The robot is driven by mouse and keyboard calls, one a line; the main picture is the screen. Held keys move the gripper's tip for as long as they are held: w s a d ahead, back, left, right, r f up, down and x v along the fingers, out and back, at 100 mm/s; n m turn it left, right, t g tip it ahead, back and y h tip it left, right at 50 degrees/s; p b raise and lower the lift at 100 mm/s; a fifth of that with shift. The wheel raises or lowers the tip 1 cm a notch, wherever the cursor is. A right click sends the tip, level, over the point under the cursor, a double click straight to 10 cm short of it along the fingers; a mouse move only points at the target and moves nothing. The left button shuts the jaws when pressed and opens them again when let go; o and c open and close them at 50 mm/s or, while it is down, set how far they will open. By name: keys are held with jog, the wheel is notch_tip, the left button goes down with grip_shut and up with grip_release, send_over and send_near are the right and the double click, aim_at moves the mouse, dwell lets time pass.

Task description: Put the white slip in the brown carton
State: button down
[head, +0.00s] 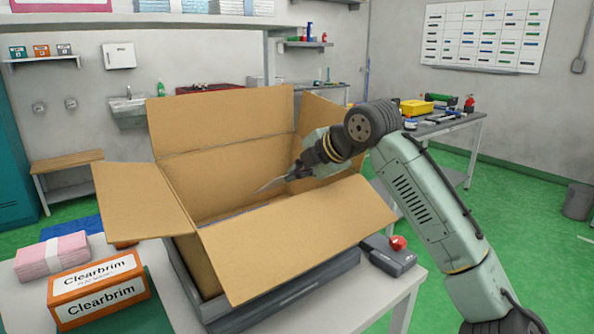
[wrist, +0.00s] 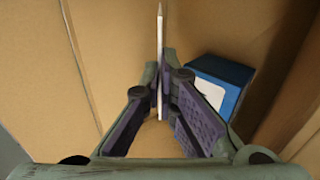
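The brown carton (head: 290,240) stands open on the table with its flaps spread outward. My gripper (head: 290,178) reaches into the carton's opening from the right, pointing left and down. In the wrist view my gripper (wrist: 163,90) is shut on the white slip (wrist: 160,50), seen edge-on as a thin strip between the fingers. The slip also shows as a pale sliver in the head view (head: 266,187). The carton's inner cardboard (wrist: 110,50) surrounds it, and a blue box (wrist: 220,85) lies inside, right of the fingers. The carton's floor is mostly hidden in the head view.
The carton rests on a grey scale-like base (head: 285,303). An orange Clearbrim box (head: 98,290) and a pink stack (head: 52,256) stand to its left. A dark device with a red button (head: 389,254) sits to its right, near the table edge.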

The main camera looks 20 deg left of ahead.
jog(key=shift+f, duration=0.5)
jog(key=c, duration=1.8)
grip_release()
jog(key=v, duration=0.4)
jog(key=b+v, duration=0.1)
jog(key=v, duration=0.8)
jog(key=shift+w+a+r+b, duration=0.2)
jog(key=shift+a+r+b, duration=0.1)
jog(key=shift+r+b, duration=0.1)
jog(key=shift+f, duration=0.1)
